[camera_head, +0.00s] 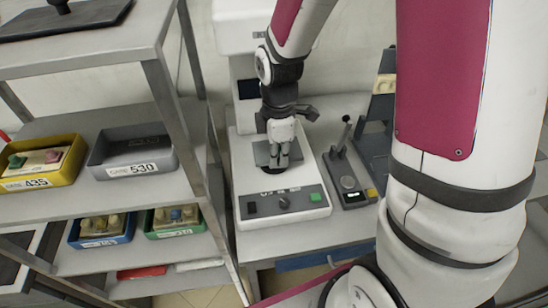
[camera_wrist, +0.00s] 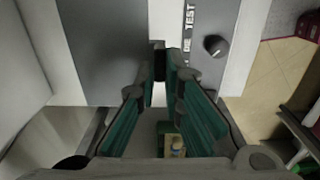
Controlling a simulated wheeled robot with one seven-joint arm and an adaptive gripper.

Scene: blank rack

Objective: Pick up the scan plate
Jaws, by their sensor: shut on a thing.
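The scan plate (camera_head: 262,152) is a flat dark grey plate on the white test machine, above a dark round base. In the wrist view the plate (camera_wrist: 106,52) fills the upper left of centre. My gripper (camera_head: 279,161) points down at the plate and covers part of its right side. In the wrist view my gripper's fingertips (camera_wrist: 165,66) meet closely at the plate's edge, shut on it. I cannot tell whether the plate touches its base.
The machine's front panel (camera_head: 283,202) has a knob and a green button. A joystick box (camera_head: 350,183) stands to its right. At left, a metal rack holds a yellow bin (camera_head: 70,165), a grey bin (camera_head: 128,170) marked 530, and blue (camera_head: 74,236) and green (camera_head: 206,220) bins below.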

